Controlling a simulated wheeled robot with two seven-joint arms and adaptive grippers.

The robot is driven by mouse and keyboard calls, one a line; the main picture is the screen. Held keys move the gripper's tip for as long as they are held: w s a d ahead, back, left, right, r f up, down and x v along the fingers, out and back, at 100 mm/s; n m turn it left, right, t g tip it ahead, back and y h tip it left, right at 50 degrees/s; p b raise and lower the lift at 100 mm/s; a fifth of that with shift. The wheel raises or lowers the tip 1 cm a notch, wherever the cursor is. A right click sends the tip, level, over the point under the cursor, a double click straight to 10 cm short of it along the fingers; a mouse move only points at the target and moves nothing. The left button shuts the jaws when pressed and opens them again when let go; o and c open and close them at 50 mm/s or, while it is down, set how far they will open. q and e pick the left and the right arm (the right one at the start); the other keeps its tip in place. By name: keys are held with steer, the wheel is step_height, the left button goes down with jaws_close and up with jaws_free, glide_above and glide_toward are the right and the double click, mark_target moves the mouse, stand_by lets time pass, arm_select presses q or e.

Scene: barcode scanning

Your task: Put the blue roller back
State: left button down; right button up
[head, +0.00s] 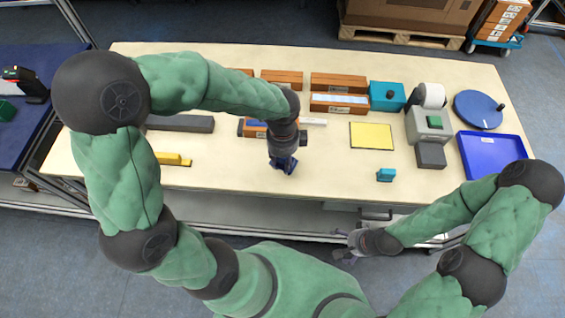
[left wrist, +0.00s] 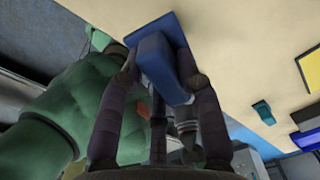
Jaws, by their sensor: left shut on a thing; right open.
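The blue roller (left wrist: 158,58) is in my left gripper (left wrist: 163,78); the left wrist view shows its dark blue wide part beyond the fingers and a narrower part between them. In the head view, my left gripper (head: 284,160) points down over the front middle of the table, and the roller (head: 289,168) shows only partly below it. Whether the roller touches the tabletop is hard to tell. My right gripper (head: 346,248) is open and empty, beyond the table's front edge.
Several brown boxes (head: 338,82) line the table's back. A yellow mat (head: 371,136), small teal block (head: 386,175), teal box (head: 387,96), label printer (head: 428,124), round blue disc (head: 477,109) and blue tray (head: 466,150) are to the right. A grey bar (head: 181,123) and yellow piece (head: 172,159) are left.

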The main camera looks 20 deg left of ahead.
mark_target(282, 162)
arm_select(q)
steer(key=shift+w+a+f, duration=0.2)
steer(key=shift+w+f, duration=0.2)
steer(key=shift+f, duration=0.15)
steer(key=shift+w+a+f, duration=0.15)
steer(key=shift+w+f, duration=0.2)
steer(key=shift+f, duration=0.2)
steer(key=shift+w+f+b, duration=0.1)
steer(key=shift+f+b, duration=0.8)
steer(key=shift+f, duration=0.65)
steer(key=shift+f, duration=0.1)
steer(key=shift+f, duration=0.15)
steer(key=shift+s+f+b, duration=0.35)
steer(key=shift+f, duration=0.1)
steer(key=c, duration=0.9)
jaws_free()
steer(key=shift+o, duration=0.2)
steer(key=shift+w+f, duration=0.15)
steer(key=shift+f, duration=0.05)
steer(key=shift+r, duration=0.2)
